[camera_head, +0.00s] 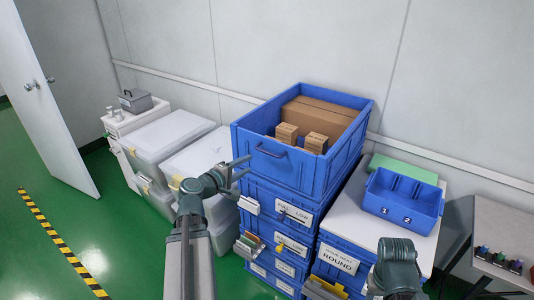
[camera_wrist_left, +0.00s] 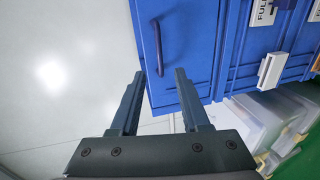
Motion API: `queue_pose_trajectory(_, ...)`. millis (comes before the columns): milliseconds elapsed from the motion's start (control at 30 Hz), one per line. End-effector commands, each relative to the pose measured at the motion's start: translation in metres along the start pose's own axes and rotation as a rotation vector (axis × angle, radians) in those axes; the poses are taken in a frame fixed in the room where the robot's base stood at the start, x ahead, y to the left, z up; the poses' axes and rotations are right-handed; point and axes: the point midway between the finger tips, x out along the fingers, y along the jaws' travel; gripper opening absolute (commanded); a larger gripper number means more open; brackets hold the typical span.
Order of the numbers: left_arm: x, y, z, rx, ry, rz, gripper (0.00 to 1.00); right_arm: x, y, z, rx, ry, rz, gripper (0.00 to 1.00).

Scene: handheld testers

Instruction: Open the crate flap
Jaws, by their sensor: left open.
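The top blue crate (camera_head: 337,175) stands on a stack, open at the top, with cardboard boxes (camera_head: 318,119) inside. Its front flap (camera_head: 282,173) is upright and looks closed, with a dark blue bar handle (camera_head: 270,152). My left gripper (camera_head: 247,165) is open and empty, just left of the flap and apart from the handle. In the left wrist view, the handle (camera_wrist_left: 157,47) lies ahead of the gap between the fingertips of the open gripper (camera_wrist_left: 160,72). Part of my right arm shows at the lower right of the head view; its fingers are not visible.
Labelled blue crates (camera_head: 282,225) stand below the top crate. Lidded translucent bins (camera_head: 172,135) stand to the left. A blue divided tray (camera_head: 402,200) sits on a white surface to the right.

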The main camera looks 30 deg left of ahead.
Motion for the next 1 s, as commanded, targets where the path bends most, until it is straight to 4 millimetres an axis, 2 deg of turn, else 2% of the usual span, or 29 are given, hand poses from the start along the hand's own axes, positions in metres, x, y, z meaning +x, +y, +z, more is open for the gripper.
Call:
queue_pose_trajectory(133, -0.002, 0.001, -0.005, -0.009, 0.011, 0.008, 0.46, 0.000, 0.000, 0.000, 0.000, 0.000, 0.000, 0.50)
queue_pose_trajectory(267, 0.005, 0.001, -0.004, -0.008, 0.008, 0.007, 0.46, 0.002, 0.000, 0.000, 0.000, 0.000, 0.000, 0.50)
queue_pose_trajectory(367, 0.019, 0.000, -0.005, -0.008, 0.007, 0.007, 0.46, 0.005, -0.001, 0.000, 0.000, 0.000, 0.000, 0.50)
queue_pose_trajectory(800, 0.106, 0.000, -0.006, -0.006, 0.007, 0.006, 0.46, 0.023, -0.002, -0.001, 0.000, 0.000, 0.000, 0.50)
queue_pose_trajectory(1000, 0.128, 0.001, -0.005, -0.006, 0.008, 0.006, 0.46, 0.027, -0.003, -0.002, 0.000, 0.000, 0.000, 0.50)
